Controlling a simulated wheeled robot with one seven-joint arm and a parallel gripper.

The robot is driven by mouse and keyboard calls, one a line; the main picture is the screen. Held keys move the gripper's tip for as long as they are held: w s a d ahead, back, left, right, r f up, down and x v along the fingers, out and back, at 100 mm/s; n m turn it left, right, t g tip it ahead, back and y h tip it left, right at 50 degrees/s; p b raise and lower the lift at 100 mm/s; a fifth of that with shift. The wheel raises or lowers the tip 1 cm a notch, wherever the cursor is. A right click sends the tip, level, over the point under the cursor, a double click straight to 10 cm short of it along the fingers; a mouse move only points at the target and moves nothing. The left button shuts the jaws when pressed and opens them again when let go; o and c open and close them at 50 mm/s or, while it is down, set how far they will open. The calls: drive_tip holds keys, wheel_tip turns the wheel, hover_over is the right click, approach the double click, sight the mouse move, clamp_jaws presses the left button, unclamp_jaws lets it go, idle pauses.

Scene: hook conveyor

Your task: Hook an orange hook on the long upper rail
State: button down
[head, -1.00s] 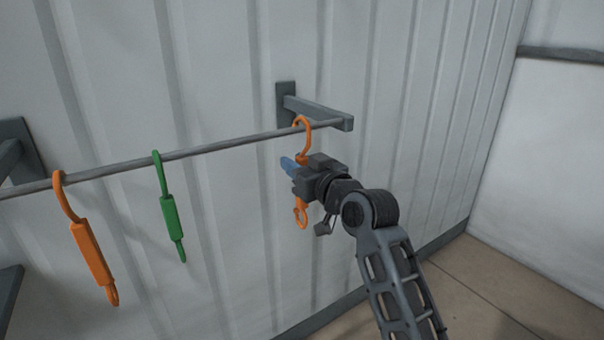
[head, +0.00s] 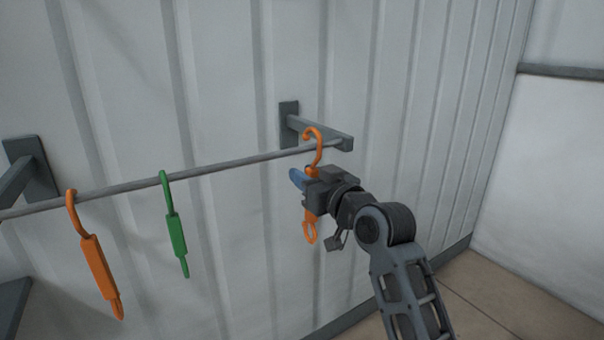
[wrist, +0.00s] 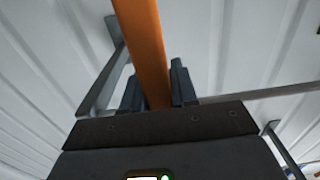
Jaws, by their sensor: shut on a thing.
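The long rail (head: 235,163) runs across the head view to a wall bracket at its right end. My gripper (head: 302,180) is shut on the shank of an orange hook (head: 317,146), held upright close to the rail's right end. The hook's curved top is at rail height and appears in front of or over the rail; whether it rests on it I cannot tell. Its lower loop shows below my gripper. In the wrist view the orange shank (wrist: 144,45) stands between the two fingers; the rail (wrist: 270,92) passes behind at the right.
Another orange hook (head: 98,265) and a green hook (head: 176,235) hang on the rail to the left. Brackets (head: 322,133) stick out from the ribbed wall at both ends. The rail between the green hook and my gripper is clear.

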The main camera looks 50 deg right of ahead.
drive_tip(key=v, duration=0.6)
drive_tip(key=shift+s, duration=0.2)
idle(0.4)
drive_tip(key=shift+r, duration=0.1)
idle(0.7)
idle(0.3)
